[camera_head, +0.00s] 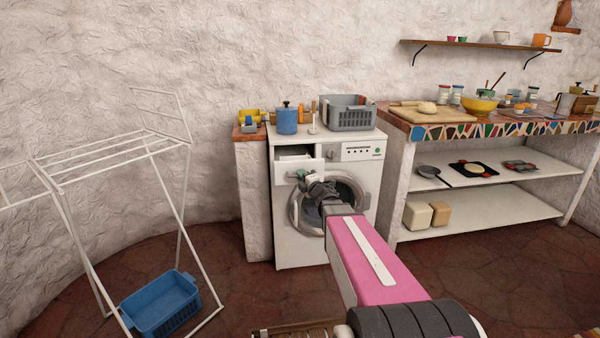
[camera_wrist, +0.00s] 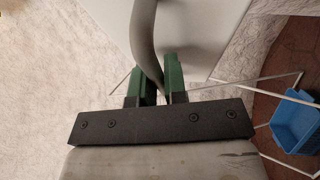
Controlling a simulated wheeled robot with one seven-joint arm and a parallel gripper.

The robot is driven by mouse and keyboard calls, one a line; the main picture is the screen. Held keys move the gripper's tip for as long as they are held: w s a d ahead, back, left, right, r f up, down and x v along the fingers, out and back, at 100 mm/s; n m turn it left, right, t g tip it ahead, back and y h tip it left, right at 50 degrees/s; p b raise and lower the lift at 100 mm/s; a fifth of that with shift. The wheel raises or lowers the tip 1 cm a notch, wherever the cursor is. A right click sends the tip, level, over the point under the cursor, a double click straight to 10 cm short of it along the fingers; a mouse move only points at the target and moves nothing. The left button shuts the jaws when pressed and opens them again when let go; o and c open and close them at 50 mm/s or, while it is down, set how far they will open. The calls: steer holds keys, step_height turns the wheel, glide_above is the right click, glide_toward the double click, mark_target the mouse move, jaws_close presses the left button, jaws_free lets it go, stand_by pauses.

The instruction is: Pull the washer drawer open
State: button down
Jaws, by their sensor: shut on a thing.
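The white washer (camera_head: 300,243) stands against the wall in the head view. Its drawer (camera_head: 284,171) is at the upper left of the washer's front. The drawer stands out from the front, and part of its inside shows from above. My gripper (camera_head: 304,177) is at the drawer front, with its green fingers on the handle. In the wrist view, a curved grey handle (camera_wrist: 147,38) runs between the two green fingers of my gripper (camera_wrist: 157,72), which is shut on it. My gripper hides part of the handle in the head view.
The round washer door (camera_head: 350,190) is below and right of the drawer. A blue canister (camera_head: 287,121) and a grey basket (camera_head: 350,116) stand on top. A white drying rack (camera_head: 105,150) and a blue basket (camera_head: 160,303) are left; a mosaic counter (camera_head: 430,131) is right.

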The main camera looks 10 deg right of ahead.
steer(key=shift+s, duration=0.3)
steer(key=c, duration=1.5)
jaws_free()
steer(key=shift+o, duration=0.2)
steer(key=shift+s, duration=0.1)
steer(key=v, duration=1)
steer(key=shift+s+d, duration=0.2)
steer(key=shift+s, duration=0.05)
steer(key=shift+f, duration=0.15)
